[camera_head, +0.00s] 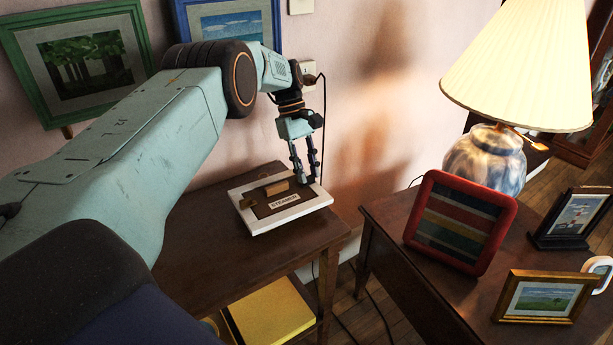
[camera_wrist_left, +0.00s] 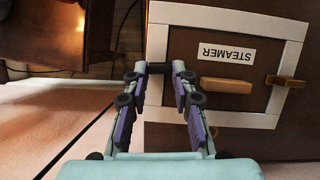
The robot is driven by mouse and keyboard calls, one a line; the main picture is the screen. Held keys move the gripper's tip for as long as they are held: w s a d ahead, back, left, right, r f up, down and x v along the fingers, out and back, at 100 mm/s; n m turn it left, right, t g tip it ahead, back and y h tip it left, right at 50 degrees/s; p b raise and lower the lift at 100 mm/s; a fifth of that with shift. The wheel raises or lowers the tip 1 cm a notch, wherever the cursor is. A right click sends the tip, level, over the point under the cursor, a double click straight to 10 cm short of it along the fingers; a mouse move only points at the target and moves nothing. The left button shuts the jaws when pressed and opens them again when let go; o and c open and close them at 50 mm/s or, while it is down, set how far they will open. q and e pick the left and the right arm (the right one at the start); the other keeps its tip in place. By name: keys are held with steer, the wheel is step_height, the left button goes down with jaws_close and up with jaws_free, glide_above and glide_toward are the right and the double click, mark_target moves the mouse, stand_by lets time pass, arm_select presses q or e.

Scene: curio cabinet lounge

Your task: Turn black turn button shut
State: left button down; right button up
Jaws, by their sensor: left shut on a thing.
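A white-framed box (camera_head: 240,190) with a brown door lies on the small dark table. It also shows upside down in the wrist view (camera_wrist_left: 220,16). The door bears a white STEAMER label (camera_wrist_left: 226,53) and a tan wooden handle (camera_wrist_left: 228,84). The black turn button (camera_wrist_left: 158,69) is at the frame's edge opposite a brown turn button (camera_wrist_left: 286,81). My left gripper (camera_head: 306,180) reaches down at the box's right side.
A second table (camera_head: 400,215) at right holds a lamp (camera_head: 485,160), a red striped frame (camera_head: 462,222) and smaller picture frames (camera_head: 546,297). A yellow item (camera_head: 270,310) lies below the small table. Framed pictures (camera_head: 85,62) hang on the wall behind my arm.

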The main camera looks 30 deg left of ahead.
arm_select(q)
steer(key=shift+f+m+g+b, duration=0.25)
steer(key=shift+m+g+b, duration=0.05)
steer(key=shift+m+b, duration=0.3)
steer(key=c, duration=1.1)
jaws_free()
steer(key=shift+r, duration=0.1)
steer(key=shift+r, duration=0.15)
step_height(320, 180, up, 10)
steer(key=shift+f, duration=0.1)
